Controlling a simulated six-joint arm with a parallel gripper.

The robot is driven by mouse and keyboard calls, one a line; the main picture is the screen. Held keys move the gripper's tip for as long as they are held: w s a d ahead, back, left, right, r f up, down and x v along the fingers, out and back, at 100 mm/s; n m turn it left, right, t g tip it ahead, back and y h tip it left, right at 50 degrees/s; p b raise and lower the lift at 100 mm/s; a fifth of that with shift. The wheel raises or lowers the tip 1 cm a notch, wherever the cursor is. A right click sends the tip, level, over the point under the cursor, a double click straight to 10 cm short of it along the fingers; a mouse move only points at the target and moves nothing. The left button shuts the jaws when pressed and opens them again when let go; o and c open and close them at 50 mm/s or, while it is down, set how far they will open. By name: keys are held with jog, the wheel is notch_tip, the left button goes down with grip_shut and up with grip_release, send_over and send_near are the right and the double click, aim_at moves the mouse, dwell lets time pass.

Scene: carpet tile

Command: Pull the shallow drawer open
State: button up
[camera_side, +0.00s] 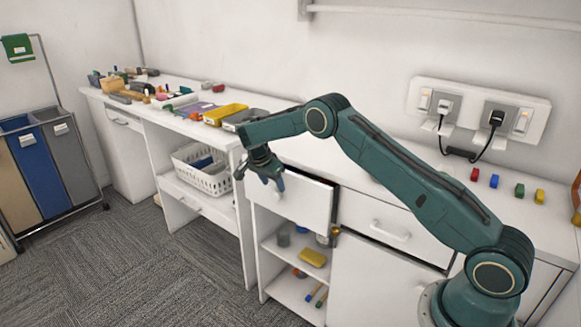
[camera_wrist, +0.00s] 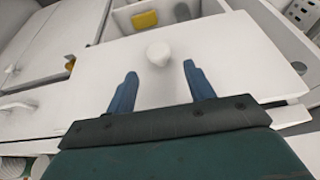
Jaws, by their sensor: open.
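The white drawer front (camera_side: 305,203) sits at the top of the open-shelved cabinet in the side view. A dark gap shows along its top and right edges; I cannot tell for sure how far out it stands. In the wrist view the drawer front (camera_wrist: 225,62) carries a small round white knob (camera_wrist: 158,53). My gripper (camera_side: 267,182) is at the drawer front's left part in the side view. In the wrist view its two blue fingers (camera_wrist: 160,72) are open, one on each side of the knob, with clear space to both.
Open shelves below hold a yellow block (camera_side: 312,257) and small items. A second drawer with a bar handle (camera_side: 390,231) is to the right. A white basket (camera_side: 200,168) stands under the bench at left. The carpet floor (camera_side: 150,265) in front is clear.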

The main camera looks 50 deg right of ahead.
aim_at(275, 193)
jog(key=v, duration=1)
jog(key=shift+r, duration=0.35)
dwell(0.9)
jog(key=shift+a, duration=0.1)
jog(key=shift+f, duration=0.1)
jog(key=shift+f, duration=0.95)
jog(key=shift+f, duration=0.1)
jog(key=x, duration=1.3)
jog(key=shift+f, duration=0.2)
